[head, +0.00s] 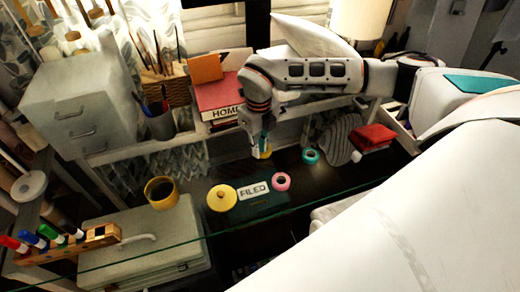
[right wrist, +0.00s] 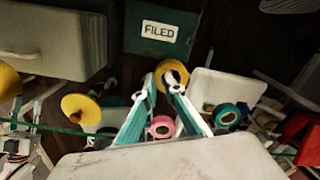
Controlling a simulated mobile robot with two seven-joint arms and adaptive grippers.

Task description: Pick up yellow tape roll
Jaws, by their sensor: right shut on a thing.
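The yellow tape roll (head: 265,153) is at the fingertips of my right gripper (head: 261,138) in the head view, partly hidden by the fingers. In the right wrist view the yellow roll (right wrist: 173,70) is between the tips of my right gripper (right wrist: 163,86), which is shut on it. The roll appears held above the dark surface; the exact height is hard to tell.
A pink tape roll (head: 281,181), a teal tape roll (head: 311,156) and a round yellow lidded item (head: 222,197) are nearby. A dark green box marked FILED (head: 270,200) lies in front. Red books (head: 215,95) and a yellow mug (head: 161,192) stand left.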

